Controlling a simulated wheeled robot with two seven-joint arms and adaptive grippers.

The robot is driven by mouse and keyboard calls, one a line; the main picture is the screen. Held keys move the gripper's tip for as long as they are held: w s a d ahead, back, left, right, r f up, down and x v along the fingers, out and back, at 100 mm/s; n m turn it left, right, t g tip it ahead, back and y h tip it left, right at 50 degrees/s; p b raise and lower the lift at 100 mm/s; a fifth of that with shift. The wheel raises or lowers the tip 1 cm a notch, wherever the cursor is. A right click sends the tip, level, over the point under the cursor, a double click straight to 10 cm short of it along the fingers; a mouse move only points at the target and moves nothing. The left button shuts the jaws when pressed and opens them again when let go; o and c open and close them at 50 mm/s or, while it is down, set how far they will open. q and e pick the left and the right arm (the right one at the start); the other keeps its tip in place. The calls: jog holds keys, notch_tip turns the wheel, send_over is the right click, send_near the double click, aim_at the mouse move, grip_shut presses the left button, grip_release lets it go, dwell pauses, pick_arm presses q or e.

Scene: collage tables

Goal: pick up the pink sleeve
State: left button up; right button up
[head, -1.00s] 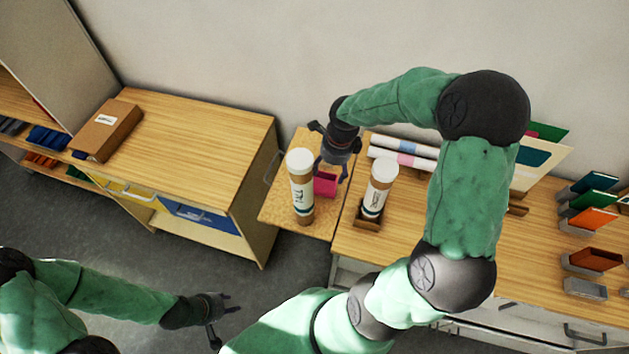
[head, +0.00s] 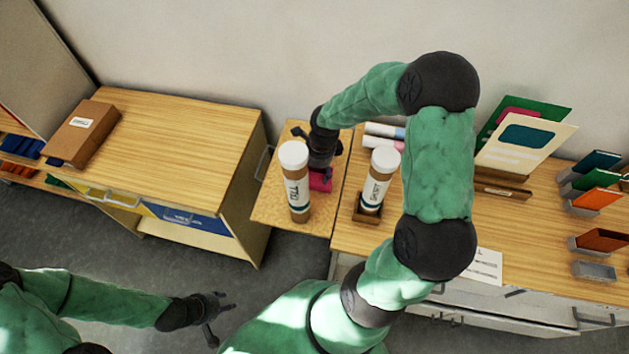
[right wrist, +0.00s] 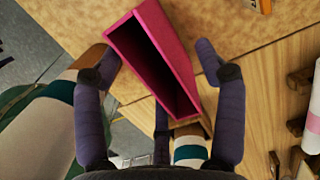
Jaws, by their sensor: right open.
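The pink sleeve (head: 320,184) is a small open-ended box on the small side table, partly hidden by my right gripper in the head view. In the right wrist view the sleeve (right wrist: 168,50) lies between the spread fingers, its dark hollow inside showing. My right gripper (right wrist: 157,57) is open, with one finger on either side of the sleeve and no clear grip on it. In the head view my right gripper (head: 323,166) is right above the sleeve. My left gripper (head: 219,316) is open and empty over the floor, away from the sleeve.
A white-and-brown tube (head: 296,184) stands close left of the sleeve. Another tube (head: 378,180) stands in a wooden holder to the right. Rolls (head: 386,137) lie behind it. A cardboard box (head: 82,132) lies on the left cabinet (head: 180,135), whose top is otherwise mostly clear.

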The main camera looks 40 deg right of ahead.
aim_at(313, 179)
jog(key=f, duration=0.5)
jog(key=shift+w+a, duration=0.1)
jog(key=shift+a, duration=0.2)
jog(key=shift+r, duration=0.1)
jog(key=shift+c, duration=0.3)
jog(key=c, duration=1.2)
